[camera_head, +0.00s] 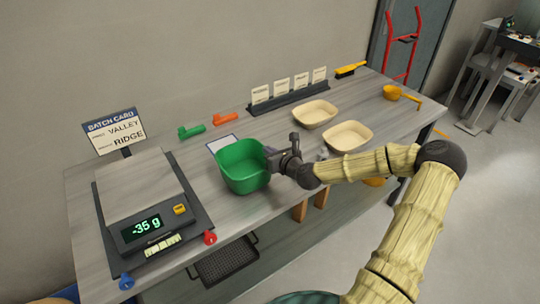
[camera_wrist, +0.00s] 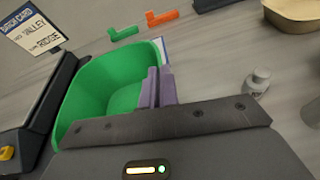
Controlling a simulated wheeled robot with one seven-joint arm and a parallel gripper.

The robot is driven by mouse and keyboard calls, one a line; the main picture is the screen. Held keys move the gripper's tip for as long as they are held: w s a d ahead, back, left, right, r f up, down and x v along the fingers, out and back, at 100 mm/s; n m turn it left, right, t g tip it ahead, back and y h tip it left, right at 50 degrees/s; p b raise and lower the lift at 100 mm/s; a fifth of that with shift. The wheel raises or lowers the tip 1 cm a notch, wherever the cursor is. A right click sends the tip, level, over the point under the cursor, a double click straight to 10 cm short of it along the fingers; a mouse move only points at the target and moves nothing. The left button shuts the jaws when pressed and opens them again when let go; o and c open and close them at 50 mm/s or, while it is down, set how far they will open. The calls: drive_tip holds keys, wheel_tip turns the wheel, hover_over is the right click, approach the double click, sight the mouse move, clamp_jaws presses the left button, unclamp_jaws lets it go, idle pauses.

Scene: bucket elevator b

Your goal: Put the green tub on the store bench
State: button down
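The green tub (camera_head: 243,178) is upright at the middle of the long grey bench (camera_head: 207,202), right of the scale. I cannot tell whether its base touches the bench. My gripper (camera_head: 272,160) is at the tub's right rim. In the wrist view, the purple fingers (camera_wrist: 158,88) are close together on the wall of the green tub (camera_wrist: 100,85), one on the inner side and one outside. Another bench (camera_head: 520,45) stands at the far right; no label shows which is the store bench.
The scale (camera_head: 150,205) reads -35 g. Two cream trays (camera_head: 315,114) (camera_head: 348,136), a card rack (camera_head: 290,97), a yellow scoop (camera_head: 392,92), and green and orange pieces (camera_head: 225,118) lie on the bench. Open floor (camera_head: 470,190) lies right.

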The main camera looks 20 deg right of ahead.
drive_tip(key=shift+f, duration=0.85)
drive_tip(key=shift+w, duration=0.1)
drive_tip(key=c, duration=1.7)
unclamp_jaws()
drive_tip(key=shift+d, duration=0.1)
drive_tip(key=v, duration=1.2)
drive_tip(key=shift+b, duration=0.3)
